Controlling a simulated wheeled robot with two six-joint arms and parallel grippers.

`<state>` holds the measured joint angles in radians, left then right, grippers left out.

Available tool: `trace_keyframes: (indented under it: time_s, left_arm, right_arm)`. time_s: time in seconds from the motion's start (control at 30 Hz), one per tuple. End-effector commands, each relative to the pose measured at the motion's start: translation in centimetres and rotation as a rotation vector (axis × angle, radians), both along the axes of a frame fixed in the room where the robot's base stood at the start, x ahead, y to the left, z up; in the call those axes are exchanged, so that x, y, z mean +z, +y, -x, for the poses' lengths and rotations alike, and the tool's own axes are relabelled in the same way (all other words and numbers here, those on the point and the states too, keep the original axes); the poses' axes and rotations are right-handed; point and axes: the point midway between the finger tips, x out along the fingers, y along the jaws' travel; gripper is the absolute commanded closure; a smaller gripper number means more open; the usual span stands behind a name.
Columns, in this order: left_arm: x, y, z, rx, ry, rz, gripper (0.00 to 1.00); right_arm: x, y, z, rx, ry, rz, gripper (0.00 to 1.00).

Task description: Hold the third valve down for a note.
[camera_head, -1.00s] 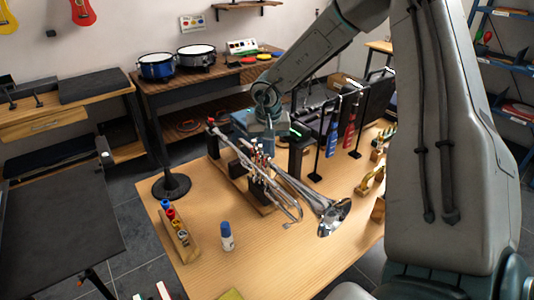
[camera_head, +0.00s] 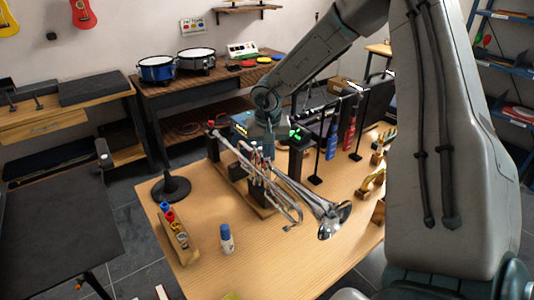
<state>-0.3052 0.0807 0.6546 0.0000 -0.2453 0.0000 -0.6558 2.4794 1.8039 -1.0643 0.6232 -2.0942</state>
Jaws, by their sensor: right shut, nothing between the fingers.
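A silver trumpet (camera_head: 284,196) lies on a wooden stand with dark supports on the light wood table, its bell (camera_head: 334,220) toward the front right. Its valve casings (camera_head: 258,172) stand upright near the middle. My right gripper (camera_head: 264,152) comes down from the upper right with its fingers shut and empty. It is right at the tops of the valves and hides them. I cannot tell which valve it touches or how far that valve is down. My left gripper is not in view.
A blue-capped bottle (camera_head: 227,238) and a wooden rack (camera_head: 181,240) of coloured pieces are at the front left. Dark stands with blue and red items are behind right.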

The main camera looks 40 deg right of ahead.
Motion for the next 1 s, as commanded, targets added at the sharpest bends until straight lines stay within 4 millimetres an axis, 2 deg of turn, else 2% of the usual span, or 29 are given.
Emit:
trace_keyframes:
  time_s: [0.27,0.83,1.0]
  left_arm:
    - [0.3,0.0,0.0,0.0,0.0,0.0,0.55]
    - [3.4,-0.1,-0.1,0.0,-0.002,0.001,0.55]
    - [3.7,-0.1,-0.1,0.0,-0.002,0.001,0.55]
  right_arm:
    - [0.5,0.0,0.0,0.0,0.001,-0.001,1.0]
    - [6.2,0.0,0.0,-0.001,-0.002,0.0,1.0]
    - [7.1,0.0,0.0,0.0,0.0,0.0,1.0]
